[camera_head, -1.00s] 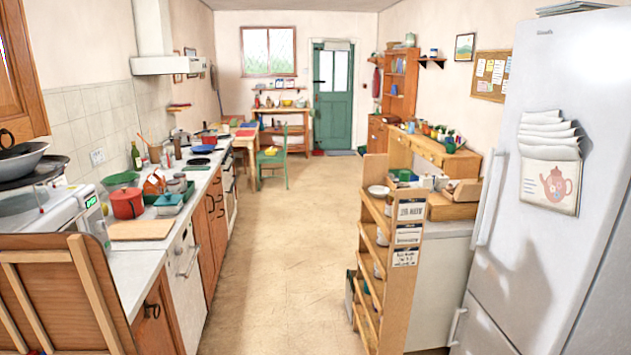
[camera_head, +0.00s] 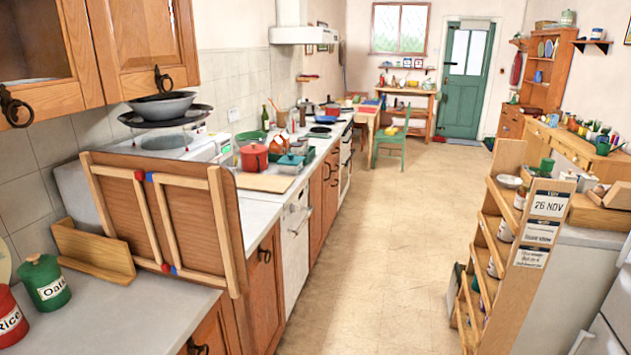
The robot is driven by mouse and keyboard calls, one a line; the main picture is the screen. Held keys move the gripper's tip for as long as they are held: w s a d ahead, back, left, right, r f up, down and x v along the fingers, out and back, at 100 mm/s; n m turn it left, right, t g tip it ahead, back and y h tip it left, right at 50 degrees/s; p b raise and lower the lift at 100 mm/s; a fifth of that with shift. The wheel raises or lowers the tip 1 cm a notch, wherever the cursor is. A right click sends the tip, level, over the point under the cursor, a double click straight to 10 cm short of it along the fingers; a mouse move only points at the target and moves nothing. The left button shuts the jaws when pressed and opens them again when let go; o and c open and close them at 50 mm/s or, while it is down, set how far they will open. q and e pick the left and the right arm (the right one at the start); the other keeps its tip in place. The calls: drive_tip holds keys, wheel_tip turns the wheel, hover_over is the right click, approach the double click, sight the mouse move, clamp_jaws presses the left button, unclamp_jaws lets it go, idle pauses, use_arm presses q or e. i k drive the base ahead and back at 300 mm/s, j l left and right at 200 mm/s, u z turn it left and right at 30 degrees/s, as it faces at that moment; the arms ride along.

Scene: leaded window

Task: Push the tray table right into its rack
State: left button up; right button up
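The folded tray table (camera_head: 180,222) stands on edge at the left end of the worktop. It is a brown wooden panel with pale folded legs, with small red and blue marks on them. A low wooden rack (camera_head: 92,250) sits on the worktop at its left. The tray table's lower left part is behind the rack's front board, and the larger part sticks out to the right, reaching the counter's front edge. How deep it sits in the rack is hidden. Neither of my grippers is in view.
Green (camera_head: 46,281) and red (camera_head: 9,317) canisters stand left of the rack. A white appliance (camera_head: 180,143) with pans on top is behind the tray table. Wall cupboards (camera_head: 95,50) hang above. The floor (camera_head: 365,240) is clear; a shelf unit (camera_head: 505,260) stands right.

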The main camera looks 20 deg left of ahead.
sight(208, 230)
drive_tip(key=u, duration=1.05)
